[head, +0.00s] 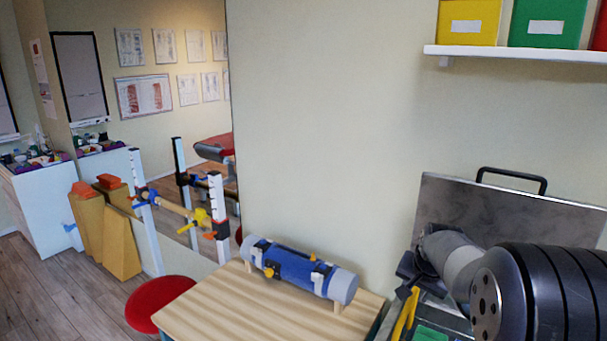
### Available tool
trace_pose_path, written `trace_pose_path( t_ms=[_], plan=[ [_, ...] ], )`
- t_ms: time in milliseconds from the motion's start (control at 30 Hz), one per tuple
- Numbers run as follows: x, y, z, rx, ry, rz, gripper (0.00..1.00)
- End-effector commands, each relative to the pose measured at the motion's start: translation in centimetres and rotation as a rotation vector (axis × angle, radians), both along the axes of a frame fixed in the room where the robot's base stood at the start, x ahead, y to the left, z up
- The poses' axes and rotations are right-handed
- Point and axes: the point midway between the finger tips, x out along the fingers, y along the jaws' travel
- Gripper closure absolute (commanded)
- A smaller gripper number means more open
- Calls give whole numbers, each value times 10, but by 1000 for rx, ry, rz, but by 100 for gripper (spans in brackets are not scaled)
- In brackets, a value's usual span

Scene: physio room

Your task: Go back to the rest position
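My arm comes in from the right edge, with a large dark joint in front and a grey link reaching left behind it. What looks like my gripper (408,270) is a small dark part at the end of that link, beside the right edge of the wooden table (200,308). Its fingers cannot be made out, so I cannot tell whether it is open or shut. I see nothing clearly held in it.
A blue roll with grey ends (295,268) lies on the table. A metal panel with a black handle (510,215) stands behind my arm. A yellow-and-black item (405,314) is below the gripper. A red stool (160,300) stands left; floor there is open.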

Motion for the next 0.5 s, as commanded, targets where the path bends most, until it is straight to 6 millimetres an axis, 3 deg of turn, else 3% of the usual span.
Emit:
trace_pose_path(
  t_ms=[267, 500],
  plan=[
    [12, -2, -36, 1, 1, 0, 64],
    [12, -2, -43, 1, 1, 0, 64]
  ],
)
